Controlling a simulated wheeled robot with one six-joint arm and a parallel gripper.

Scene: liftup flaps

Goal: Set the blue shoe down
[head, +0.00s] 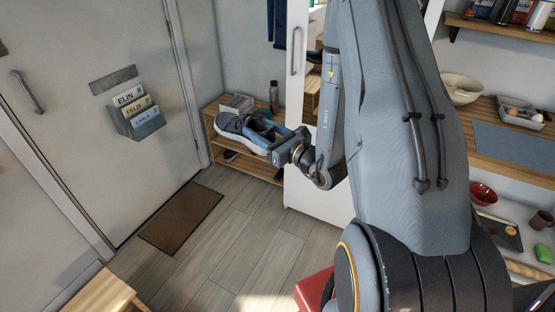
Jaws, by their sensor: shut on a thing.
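The blue shoe (231,127) is dark blue with a pale sole. It shows in the head view in front of the wooden shoe rack (212,112). My gripper (257,134) is shut on the shoe near its right end, and the jaws and wrist hide part of it. The toe points to the left. The shoe overlaps the rack's top in the picture. I cannot tell whether its sole touches the shelf or is held above it.
A bottle (273,96) and a small stack of books or papers (238,102) stand on the rack. Something dark (230,156) lies on a lower shelf. A brown doormat (181,219) lies before the door (95,110). The floor between is clear. A white cabinet (318,200) stands right of the rack.

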